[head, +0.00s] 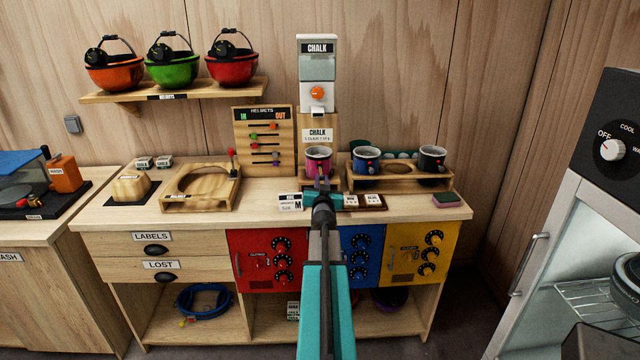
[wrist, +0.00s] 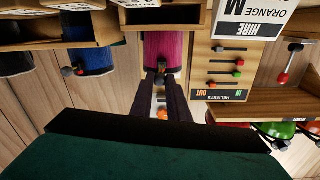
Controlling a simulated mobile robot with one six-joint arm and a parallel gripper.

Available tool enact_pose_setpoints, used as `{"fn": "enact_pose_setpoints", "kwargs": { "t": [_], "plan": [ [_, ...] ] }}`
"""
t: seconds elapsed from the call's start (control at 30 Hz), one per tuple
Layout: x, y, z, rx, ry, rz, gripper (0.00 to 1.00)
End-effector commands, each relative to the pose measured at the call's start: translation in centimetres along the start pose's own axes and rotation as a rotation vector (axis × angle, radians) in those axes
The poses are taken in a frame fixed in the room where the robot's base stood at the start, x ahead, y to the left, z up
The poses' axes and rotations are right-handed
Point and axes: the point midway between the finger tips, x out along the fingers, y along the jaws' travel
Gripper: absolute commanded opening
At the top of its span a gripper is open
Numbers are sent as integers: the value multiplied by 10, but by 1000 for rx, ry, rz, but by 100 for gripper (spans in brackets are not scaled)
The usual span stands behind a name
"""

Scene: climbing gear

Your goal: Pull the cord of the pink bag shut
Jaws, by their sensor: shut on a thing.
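The pink chalk bag (head: 318,155) stands upright with its dark rim up under the chalk dispenser in the head view. It also shows in the wrist view (wrist: 165,45), which is upside down. My gripper (head: 322,182) is in front of the bag. In the wrist view its two fingertips (wrist: 163,77) are closed at the bag's front, on the small cord toggle. The fingers mostly hide the toggle. The cord itself is too small to make out.
A wooden rack (head: 400,180) with a blue bag (head: 366,157) and a black bag (head: 432,158) stands to the right. White label cards (head: 290,202) lie in front left. A helmet board (head: 264,140) and the chalk dispenser (head: 317,75) stand behind.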

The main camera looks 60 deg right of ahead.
Motion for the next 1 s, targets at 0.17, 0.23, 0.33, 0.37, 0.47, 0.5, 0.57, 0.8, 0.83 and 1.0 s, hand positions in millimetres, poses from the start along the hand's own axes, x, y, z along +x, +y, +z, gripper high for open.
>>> {"fn": "enact_pose_setpoints", "kwargs": {
  "t": [0.17, 0.23, 0.33, 0.37, 0.47, 0.5, 0.57, 0.8, 0.83, 1.0],
  "plan": [
    [0, 0, 0, 0, -1, 1, 0],
    [0, 0, 0, 0, -1, 1, 18],
    [0, 0, 0, 0, -1, 1, 35],
    [0, 0, 0, 0, -1, 1, 35],
    [0, 0, 0, 0, -1, 0, 35],
    [0, 0, 0, 0, -1, 0, 35],
    [0, 0, 0, 0, -1, 0, 35],
    [-4, 0, 0, 0, -1, 0, 35],
    [-5, 0, 0, 0, -1, 0, 35],
    [-15, 0, 0, 1, 0, 0, 35]
  ]
}}
